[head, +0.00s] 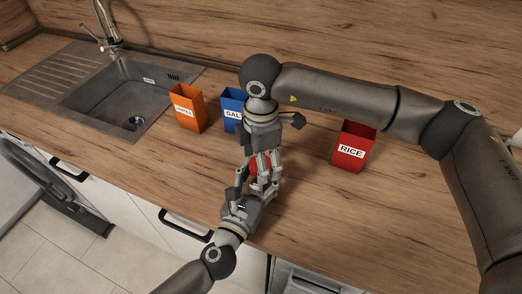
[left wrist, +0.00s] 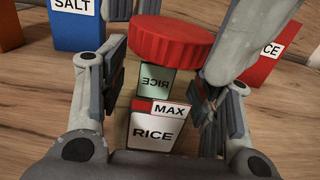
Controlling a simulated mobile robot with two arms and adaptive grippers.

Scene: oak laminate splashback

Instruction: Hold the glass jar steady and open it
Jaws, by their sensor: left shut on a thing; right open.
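The glass jar (left wrist: 155,112) stands on the counter with a wide red lid (left wrist: 172,42) at its top and a white RICE label with a red MAX mark. My left gripper (left wrist: 160,104) is shut around the jar's body from the near side. In the head view my left gripper (head: 254,188) hides most of the jar; only a bit of the red lid (head: 260,168) shows. My right gripper (head: 266,166) points down over the jar, its fingers open on both sides of the lid. Whether those fingers touch the lid, or the lid sits loose, I cannot tell.
A red RICE box (head: 353,147) stands to the right, a blue SALT box (head: 232,112) and an orange box (head: 188,110) to the left. The sink (head: 118,92) lies farther left. The counter is clear at the front right.

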